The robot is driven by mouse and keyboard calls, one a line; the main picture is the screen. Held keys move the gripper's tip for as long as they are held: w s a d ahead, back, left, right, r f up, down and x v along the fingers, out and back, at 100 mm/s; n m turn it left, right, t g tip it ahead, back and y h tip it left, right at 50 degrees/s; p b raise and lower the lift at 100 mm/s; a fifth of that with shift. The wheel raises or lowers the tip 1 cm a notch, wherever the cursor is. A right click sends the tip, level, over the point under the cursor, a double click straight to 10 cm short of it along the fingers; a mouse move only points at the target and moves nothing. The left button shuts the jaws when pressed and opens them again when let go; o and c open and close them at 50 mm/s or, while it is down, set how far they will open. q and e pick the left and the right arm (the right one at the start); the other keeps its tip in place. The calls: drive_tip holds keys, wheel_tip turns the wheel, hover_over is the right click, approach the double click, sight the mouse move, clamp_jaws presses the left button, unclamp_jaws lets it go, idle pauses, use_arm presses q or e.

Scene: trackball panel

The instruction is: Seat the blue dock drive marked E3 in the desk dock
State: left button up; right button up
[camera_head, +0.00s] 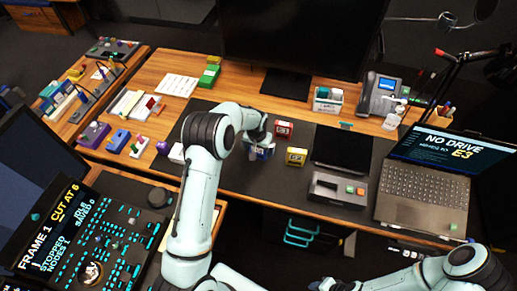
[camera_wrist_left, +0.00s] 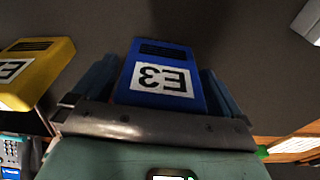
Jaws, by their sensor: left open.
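The blue dock drive marked E3 (camera_head: 266,152) stands on the dark desk mat, partly hidden by my left gripper (camera_head: 258,148). In the left wrist view the blue drive (camera_wrist_left: 160,75) sits between the two open fingers, its white E3 label upside down. The fingers are on either side of it; I cannot tell whether they touch it.
A red drive (camera_head: 283,129) and a yellow drive (camera_head: 297,156) stand close to the blue one. A laptop (camera_head: 425,190) showing "NO DRIVE" and E3 is on the right. A dark tablet-like panel (camera_head: 343,148) lies behind the dock. The mat between yellow drive and dock is clear.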

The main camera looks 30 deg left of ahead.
use_arm(q)
drive_tip(key=shift+s+f, duration=0.1)
drive_tip(key=shift+c, duration=0.3)
drive_tip(key=c, duration=0.9)
drive_tip(key=shift+c, duration=0.2)
